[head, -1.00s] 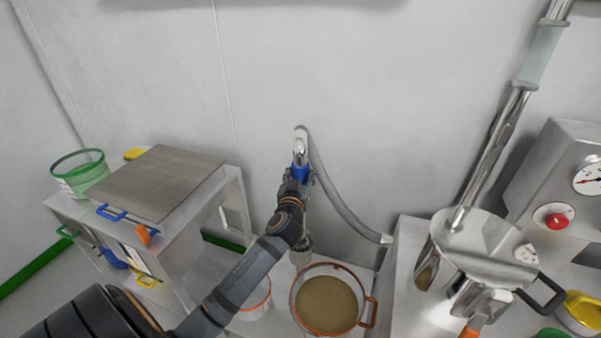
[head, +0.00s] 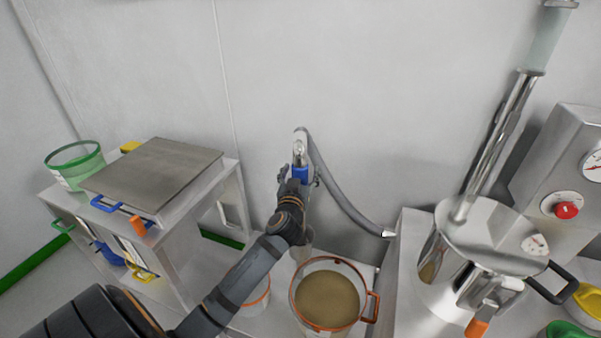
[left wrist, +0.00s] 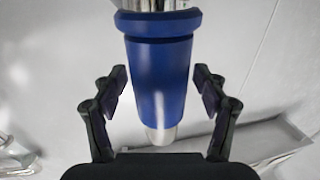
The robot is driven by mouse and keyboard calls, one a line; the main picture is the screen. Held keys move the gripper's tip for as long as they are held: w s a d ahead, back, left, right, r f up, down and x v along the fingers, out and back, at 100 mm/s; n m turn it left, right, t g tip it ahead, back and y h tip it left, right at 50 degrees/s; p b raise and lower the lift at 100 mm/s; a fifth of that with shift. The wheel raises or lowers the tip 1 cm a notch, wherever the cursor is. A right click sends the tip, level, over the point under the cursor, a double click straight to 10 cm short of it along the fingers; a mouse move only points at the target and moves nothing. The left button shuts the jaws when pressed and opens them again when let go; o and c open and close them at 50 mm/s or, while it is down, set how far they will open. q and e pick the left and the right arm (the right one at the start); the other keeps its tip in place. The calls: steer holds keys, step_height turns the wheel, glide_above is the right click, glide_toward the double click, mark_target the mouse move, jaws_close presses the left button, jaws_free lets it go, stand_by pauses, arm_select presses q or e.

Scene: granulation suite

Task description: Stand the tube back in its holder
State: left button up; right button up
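The tube has a shiny metal top (head: 300,148) and a blue grip (head: 300,174), and stands roughly upright in front of the wall. My left gripper (head: 299,183) has its fingers on either side of the blue grip. My right gripper is not in view.
A grey hose (head: 343,200) curves from the tube's top to the right bench (head: 408,250). An orange-rimmed bucket of tan powder (head: 325,300) stands below. A steel vessel (head: 490,240) is at right. A cart (head: 165,178) and green bucket (head: 75,165) are at left.

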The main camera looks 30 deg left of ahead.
arm_select(q)
steer(key=shift+s+f, duration=0.1)
steer(key=shift+f, duration=0.05)
steer(key=v, duration=1.2)
stand_by(0.3)
